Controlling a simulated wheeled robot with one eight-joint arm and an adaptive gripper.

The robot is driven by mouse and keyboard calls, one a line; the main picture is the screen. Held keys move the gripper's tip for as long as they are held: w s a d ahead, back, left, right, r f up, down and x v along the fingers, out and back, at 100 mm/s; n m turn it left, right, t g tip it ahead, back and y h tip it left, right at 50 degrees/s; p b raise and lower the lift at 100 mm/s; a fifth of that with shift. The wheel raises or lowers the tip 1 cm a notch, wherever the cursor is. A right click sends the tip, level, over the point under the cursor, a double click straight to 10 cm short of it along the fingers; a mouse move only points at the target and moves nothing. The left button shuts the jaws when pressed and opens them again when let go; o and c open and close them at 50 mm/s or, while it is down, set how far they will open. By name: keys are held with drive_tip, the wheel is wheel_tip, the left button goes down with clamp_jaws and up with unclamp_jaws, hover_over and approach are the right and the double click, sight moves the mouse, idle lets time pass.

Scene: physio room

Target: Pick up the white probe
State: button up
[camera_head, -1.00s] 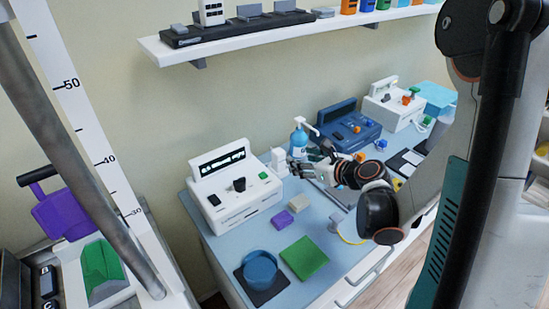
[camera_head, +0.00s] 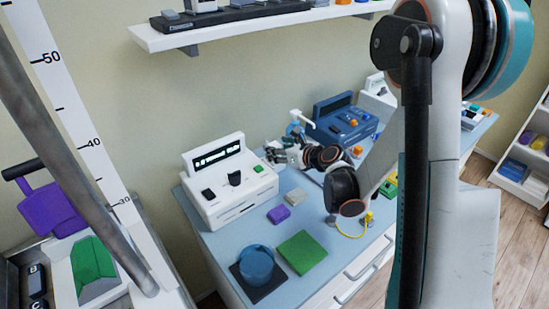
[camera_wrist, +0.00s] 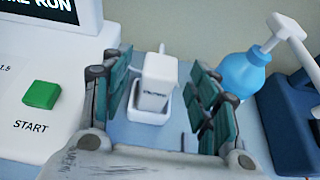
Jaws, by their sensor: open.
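In the wrist view a white block-shaped piece with small grey lettering, which looks like the white probe (camera_wrist: 157,82), stands upright in a low white holder (camera_wrist: 148,117). My gripper (camera_wrist: 161,92) is open, with its green-padded fingers to the left and right of the probe. I see gaps on both sides, and nothing is gripped. In the head view my gripper (camera_head: 275,153) is over the back of the blue table, just right of the white device. The probe is hidden behind it there.
The white device (camera_head: 228,182) with a green START button (camera_wrist: 41,94) stands close on the left. A blue pump bottle (camera_wrist: 243,72) and a dark blue device (camera_head: 342,123) are on the right.

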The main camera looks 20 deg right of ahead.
drive_tip(key=x, duration=0.3)
drive_tip(key=shift+f+b, duration=0.1)
drive_tip(key=shift+b, duration=0.3)
drive_tip(key=c, duration=1.2)
drive_tip(key=shift+o, duration=0.2)
